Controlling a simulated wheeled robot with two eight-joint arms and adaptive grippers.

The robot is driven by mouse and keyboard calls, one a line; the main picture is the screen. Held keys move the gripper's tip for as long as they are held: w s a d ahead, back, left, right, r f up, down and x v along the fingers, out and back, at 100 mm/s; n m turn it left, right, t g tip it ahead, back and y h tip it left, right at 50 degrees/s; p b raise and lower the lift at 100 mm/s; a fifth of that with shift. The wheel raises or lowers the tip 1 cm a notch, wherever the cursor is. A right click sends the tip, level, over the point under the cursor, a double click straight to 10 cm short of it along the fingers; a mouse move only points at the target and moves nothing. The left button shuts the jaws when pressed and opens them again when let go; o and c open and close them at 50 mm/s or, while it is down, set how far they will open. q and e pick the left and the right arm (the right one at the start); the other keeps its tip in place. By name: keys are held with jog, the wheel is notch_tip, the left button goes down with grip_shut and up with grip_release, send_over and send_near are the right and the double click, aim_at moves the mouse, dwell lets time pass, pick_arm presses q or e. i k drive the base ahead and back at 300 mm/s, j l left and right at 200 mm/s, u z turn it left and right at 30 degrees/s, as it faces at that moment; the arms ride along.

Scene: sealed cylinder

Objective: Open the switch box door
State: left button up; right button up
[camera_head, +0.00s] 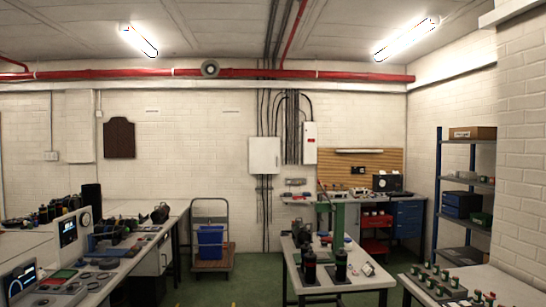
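A white switch box (264,155) hangs on the far brick wall, near the middle of the view. Its front looks flat and closed, and cables run above and below it. A narrower, taller white box (310,150) with a small red mark is mounted just to its right, and its front also looks closed. I cannot tell for sure which of the two is the box the task names. Neither of my grippers is in view.
A workbench with instruments (120,250) runs along the left. A table (340,281) with dark bottles stands in front of the wall, right of centre. A cart with a blue bin (210,241) is left of it. Green floor shows between the left bench and table.

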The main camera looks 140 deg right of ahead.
aim_at(264, 152)
jog(key=z, duration=4.5)
jog(key=i+j+u, duration=0.1)
jog(key=i+u, duration=0.3)
jog(key=i, duration=4.75)
jog(key=i+z, duration=0.25)
jog(key=i, duration=0.3)
jog(key=i+z, duration=0.2)
jog(key=i, duration=0.3)
jog(key=i+j+z, duration=0.1)
jog(key=i+z, duration=0.15)
jog(key=i, duration=0.3)
jog(key=i+j+z, duration=0.25)
jog(key=i, duration=0.25)
jog(key=i+l+z, duration=0.1)
jog(key=i+z, duration=0.15)
jog(key=i, duration=0.45)
jog(key=i+z, duration=0.25)
jog(key=i, duration=0.45)
